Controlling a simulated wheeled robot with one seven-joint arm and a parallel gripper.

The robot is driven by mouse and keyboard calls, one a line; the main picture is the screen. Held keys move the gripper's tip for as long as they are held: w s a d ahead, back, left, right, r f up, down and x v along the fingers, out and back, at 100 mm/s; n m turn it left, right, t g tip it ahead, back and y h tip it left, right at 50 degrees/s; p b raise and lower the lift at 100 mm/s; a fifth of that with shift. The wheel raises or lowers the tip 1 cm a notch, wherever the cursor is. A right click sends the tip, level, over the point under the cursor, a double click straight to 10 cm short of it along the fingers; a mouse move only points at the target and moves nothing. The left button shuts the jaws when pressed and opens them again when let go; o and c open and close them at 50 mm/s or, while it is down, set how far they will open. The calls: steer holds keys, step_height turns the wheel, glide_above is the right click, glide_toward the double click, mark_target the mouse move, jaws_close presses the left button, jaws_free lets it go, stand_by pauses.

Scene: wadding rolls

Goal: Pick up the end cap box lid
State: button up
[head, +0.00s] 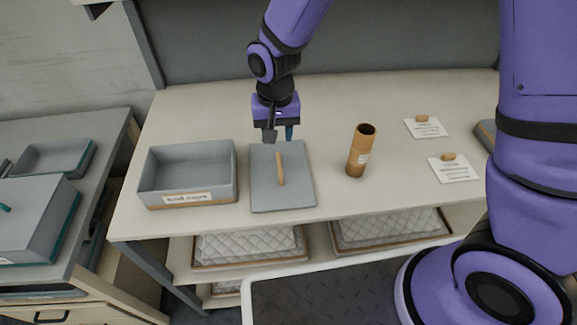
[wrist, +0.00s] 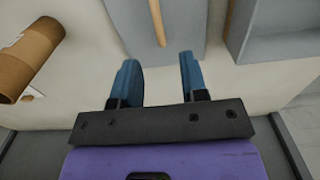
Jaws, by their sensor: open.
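The end cap box lid (head: 298,186) is a flat grey panel with a wooden bar handle (head: 280,165) along its middle. It lies on the table, just right of the open grey end cap box (head: 229,181). My gripper (head: 278,138) is above the table at the lid's far edge, pointing down. In the wrist view my gripper (wrist: 158,72) has its two blue fingers apart with nothing between them. The lid (wrist: 185,30) and its handle (wrist: 157,22) show beyond the fingertips, toward the top of that view. The handle's near end is apart from the fingers.
A brown cardboard tube (head: 360,153) stands right of the lid. Two white cards (head: 431,131) with small wooden pieces lie further right. A side bench (head: 95,130) with grey boxes is at left. Quilted rolls (head: 250,245) sit on the shelf below. The table behind the lid is clear.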

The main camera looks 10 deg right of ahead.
mark_target(279, 162)
step_height(279, 162, down, 10)
steer(key=shift+d+f, duration=0.15)
steer(key=shift+f, duration=0.1)
steer(key=shift+s, duration=0.1)
stand_by(0.4)
steer(key=shift+c, duration=0.4)
jaws_close()
